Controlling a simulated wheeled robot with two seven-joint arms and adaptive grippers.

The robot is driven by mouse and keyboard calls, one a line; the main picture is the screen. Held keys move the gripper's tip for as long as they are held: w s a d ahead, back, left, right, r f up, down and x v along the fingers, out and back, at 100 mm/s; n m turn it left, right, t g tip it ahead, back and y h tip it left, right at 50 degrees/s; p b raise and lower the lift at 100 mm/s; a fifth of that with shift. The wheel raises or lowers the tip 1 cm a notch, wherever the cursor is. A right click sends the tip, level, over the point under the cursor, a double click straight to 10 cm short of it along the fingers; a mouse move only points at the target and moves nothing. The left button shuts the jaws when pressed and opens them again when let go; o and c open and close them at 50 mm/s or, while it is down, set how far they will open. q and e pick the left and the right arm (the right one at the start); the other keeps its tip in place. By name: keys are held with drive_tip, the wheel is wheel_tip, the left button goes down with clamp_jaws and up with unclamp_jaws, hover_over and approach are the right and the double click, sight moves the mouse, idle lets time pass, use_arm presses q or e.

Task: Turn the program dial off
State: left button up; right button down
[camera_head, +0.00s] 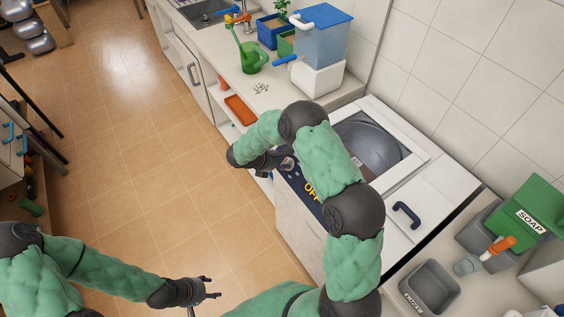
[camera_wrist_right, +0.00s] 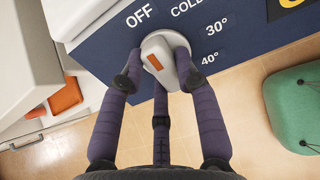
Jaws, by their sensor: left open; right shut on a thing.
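The program dial (camera_wrist_right: 165,45) is a white knob with an orange mark on a dark blue panel (camera_wrist_right: 95,52). White labels OFF, COLD, 30° and 40° stand around it. My right gripper (camera_wrist_right: 158,68) is shut on the knob, with purple fingers on both sides of it. In the head view my right gripper (camera_head: 284,160) is at the panel on the front of the white washer (camera_head: 289,217). My left gripper (camera_head: 207,290) is open and empty over the floor.
The counter behind holds a green watering can (camera_head: 252,57) and a blue-topped dispenser (camera_head: 320,50). A green soap box (camera_head: 529,211) and a grey tray (camera_head: 431,287) are at the right. The tiled floor (camera_head: 140,150) at the left is clear.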

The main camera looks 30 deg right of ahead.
drive_tip(key=c, duration=0.9)
unclamp_jaws()
drive_tip(key=v, duration=1.2)
